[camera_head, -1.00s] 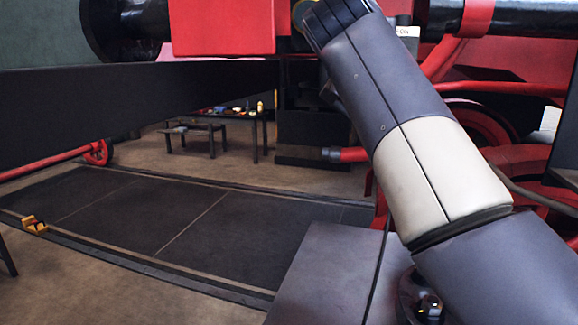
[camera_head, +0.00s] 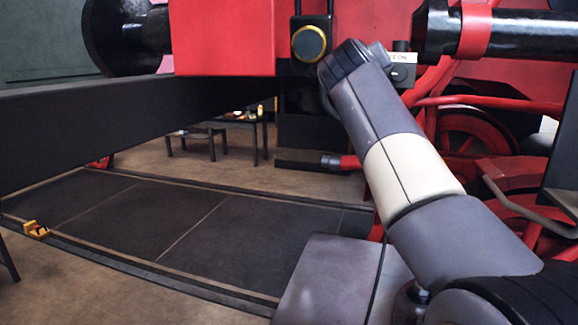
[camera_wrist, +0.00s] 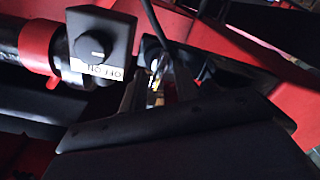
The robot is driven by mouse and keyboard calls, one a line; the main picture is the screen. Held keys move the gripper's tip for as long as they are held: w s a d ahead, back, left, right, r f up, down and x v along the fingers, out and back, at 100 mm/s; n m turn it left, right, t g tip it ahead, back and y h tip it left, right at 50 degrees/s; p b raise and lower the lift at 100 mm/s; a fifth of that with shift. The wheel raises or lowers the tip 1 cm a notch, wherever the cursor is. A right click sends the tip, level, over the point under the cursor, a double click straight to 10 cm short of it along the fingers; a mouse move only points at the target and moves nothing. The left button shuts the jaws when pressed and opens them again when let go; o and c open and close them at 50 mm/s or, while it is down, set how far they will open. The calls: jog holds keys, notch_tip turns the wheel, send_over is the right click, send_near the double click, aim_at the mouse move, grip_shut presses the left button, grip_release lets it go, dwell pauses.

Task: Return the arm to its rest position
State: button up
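My arm rises from the lower right of the head view to a wrist near the red machinery. My gripper is hidden behind the wrist in the head view. In the wrist view, my gripper (camera_wrist: 155,92) shows only as dark, slanted finger shapes around a small bright patch. Shadow and the dark housing in front hide whether the fingers hold anything. A dark switch box (camera_wrist: 103,38) with a round knob and a white lettered label is close by on the left of that view. Its label (camera_head: 399,58) also shows just right of my wrist in the head view.
A yellow-ringed round fitting (camera_head: 308,43) hangs left of my wrist. Red pipes and a wheel (camera_head: 470,140) stand close on the right. A long dark beam (camera_head: 110,120) crosses the left. The dark floor panels (camera_head: 190,215) are clear, with a small yellow object (camera_head: 36,229) at their edge.

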jog(key=shift+n+p, duration=0.8)
jog(key=shift+n, duration=0.9)
jog(key=shift+s, duration=0.15)
